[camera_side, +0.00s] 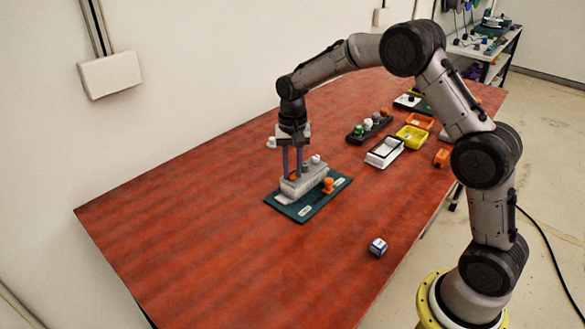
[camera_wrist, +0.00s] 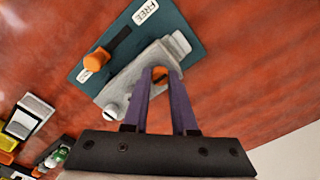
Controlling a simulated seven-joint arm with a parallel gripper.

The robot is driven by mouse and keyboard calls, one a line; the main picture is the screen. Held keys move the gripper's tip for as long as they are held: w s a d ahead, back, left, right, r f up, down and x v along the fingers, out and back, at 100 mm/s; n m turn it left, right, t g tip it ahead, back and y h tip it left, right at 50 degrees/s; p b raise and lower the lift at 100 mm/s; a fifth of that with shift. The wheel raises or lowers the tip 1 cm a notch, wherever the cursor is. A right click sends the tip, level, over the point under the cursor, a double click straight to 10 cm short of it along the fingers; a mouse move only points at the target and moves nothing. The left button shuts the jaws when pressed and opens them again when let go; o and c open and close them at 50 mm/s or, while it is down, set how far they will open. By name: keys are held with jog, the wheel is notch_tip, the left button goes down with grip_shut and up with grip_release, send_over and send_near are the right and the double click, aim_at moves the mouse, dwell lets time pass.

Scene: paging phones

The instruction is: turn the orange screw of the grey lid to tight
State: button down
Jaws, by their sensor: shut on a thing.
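The grey lid (camera_side: 318,179) stands on a dark teal board (camera_side: 305,211); it also shows in the wrist view (camera_wrist: 135,77). The orange screw (camera_side: 293,178) is at one end of the lid, low between my fingers. My gripper (camera_side: 293,175) points down with its purple fingers shut on this screw. In the wrist view the fingertips (camera_wrist: 160,72) stand on both sides of the screw, which is mostly hidden. A pale screw (camera_side: 315,159) sits at the lid's other end, clear of my fingers. The screw's tightness cannot be read.
An orange knob (camera_side: 327,186) stands on the board beside the lid, near a slot and a "FREE" label (camera_wrist: 145,12). A blue-white cube (camera_side: 378,246) lies at the front. A black rack (camera_side: 355,136), yellow tray (camera_side: 411,137) and white box (camera_side: 385,151) stand right. The table's left is clear.

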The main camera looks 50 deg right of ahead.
aim_at(292, 172)
dwell(0.4)
jog(key=c, duration=0.7)
grip_release()
notch_tip(292, 172, up, 14)
